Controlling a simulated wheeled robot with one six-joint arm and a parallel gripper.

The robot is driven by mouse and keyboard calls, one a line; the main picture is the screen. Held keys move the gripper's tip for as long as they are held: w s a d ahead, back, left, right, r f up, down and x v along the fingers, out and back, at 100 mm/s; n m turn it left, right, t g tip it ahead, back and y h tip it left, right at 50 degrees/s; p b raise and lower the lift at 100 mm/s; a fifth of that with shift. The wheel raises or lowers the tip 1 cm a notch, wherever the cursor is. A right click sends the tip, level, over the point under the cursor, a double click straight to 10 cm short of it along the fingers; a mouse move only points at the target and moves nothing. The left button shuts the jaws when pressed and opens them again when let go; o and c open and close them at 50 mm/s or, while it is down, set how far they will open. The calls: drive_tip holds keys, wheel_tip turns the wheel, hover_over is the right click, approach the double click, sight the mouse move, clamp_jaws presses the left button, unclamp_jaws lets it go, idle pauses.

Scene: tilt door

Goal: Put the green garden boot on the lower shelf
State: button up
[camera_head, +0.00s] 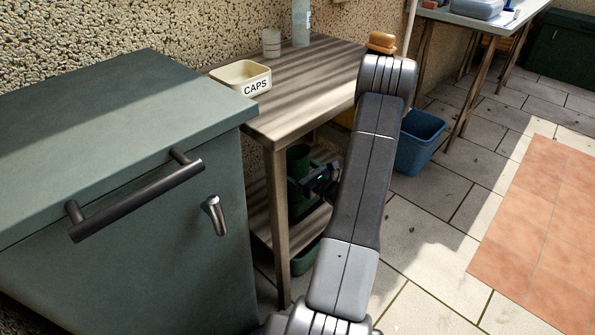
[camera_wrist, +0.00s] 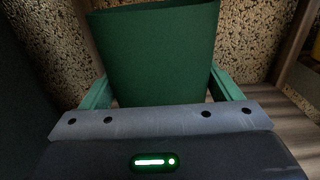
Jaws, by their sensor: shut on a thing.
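The green garden boot (camera_head: 297,162) shows in the head view under the tabletop of the wooden table, partly behind my arm and gripper. In the wrist view its green shaft (camera_wrist: 155,50) stands upright between my two fingers. My gripper (camera_head: 312,184) is shut on it; its fingers also show in the wrist view (camera_wrist: 162,90). The lower shelf (camera_head: 258,212) is a wooden board below the tabletop, and the boot is over or on its right part. I cannot tell whether the sole touches the shelf, as the boot's foot is hidden.
A grey-green cabinet (camera_head: 120,190) with a bar handle stands at the left, close to the table (camera_head: 300,95). On the tabletop are a CAPS tub (camera_head: 241,78), a cup (camera_head: 271,43) and a bottle (camera_head: 301,22). A blue bin (camera_head: 420,140) stands on the floor at the right.

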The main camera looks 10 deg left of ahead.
sight(304, 165)
drive_tip(key=shift+f, duration=0.1)
drive_tip(key=o, duration=1.9)
drive_tip(key=shift+r, duration=0.2)
drive_tip(key=shift+s+d, duration=0.15)
drive_tip(key=shift+d, duration=0.15)
drive_tip(key=p+v, duration=0.2)
drive_tip(key=v, duration=0.9)
drive_tip(key=shift+d, duration=0.1)
drive_tip(key=b+x, duration=0.1)
drive_tip(key=x, duration=0.5)
drive_tip(key=b+x, duration=0.1)
drive_tip(key=x, duration=0.5)
drive_tip(key=shift+s+f, duration=0.2)
drive_tip(key=shift+w+r+p, duration=0.1)
drive_tip(key=shift+r+p, duration=0.5)
drive_tip(key=shift+r, duration=1.15)
